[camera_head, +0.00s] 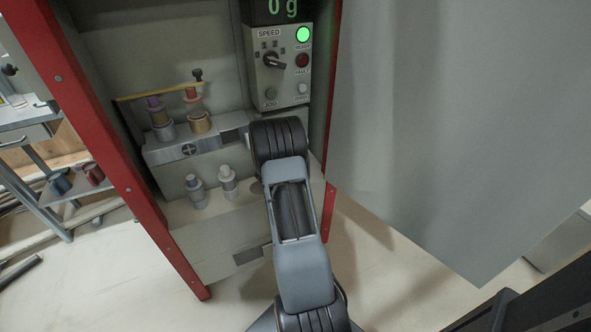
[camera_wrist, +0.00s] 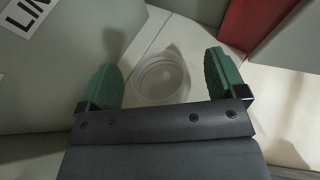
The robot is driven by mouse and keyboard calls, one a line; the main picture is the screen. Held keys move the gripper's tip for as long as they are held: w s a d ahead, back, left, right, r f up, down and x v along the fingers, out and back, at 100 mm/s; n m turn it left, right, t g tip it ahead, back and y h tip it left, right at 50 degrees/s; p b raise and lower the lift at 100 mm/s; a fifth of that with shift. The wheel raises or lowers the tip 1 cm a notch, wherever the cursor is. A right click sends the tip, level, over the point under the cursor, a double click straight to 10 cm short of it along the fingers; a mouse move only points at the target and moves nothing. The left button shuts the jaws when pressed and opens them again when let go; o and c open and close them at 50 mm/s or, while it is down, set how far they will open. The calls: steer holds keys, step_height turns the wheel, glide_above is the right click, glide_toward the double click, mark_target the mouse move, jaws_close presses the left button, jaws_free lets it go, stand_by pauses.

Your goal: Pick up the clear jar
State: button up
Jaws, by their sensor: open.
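The clear jar (camera_wrist: 160,76) shows in the wrist view as a round, see-through rim on a pale surface. It lies in the gap between the two green fingers of my gripper (camera_wrist: 163,80). The fingers are open and apart, one on each side of the jar in the picture. I cannot tell how far below the fingertips the jar is. In the head view I cannot make out the jar, and my arm hides the area around the gripper.
A red-framed cabinet holds a shelf (camera_head: 190,150) with several spools and bottles, and two small bottles (camera_head: 228,182) below. A control panel (camera_head: 280,65) shows a green light. A grey panel (camera_head: 440,120) hangs on the right. A red post (camera_wrist: 250,25) is near the gripper's right.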

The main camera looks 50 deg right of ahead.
steer(key=c, duration=1)
steer(key=shift+r, duration=0.15)
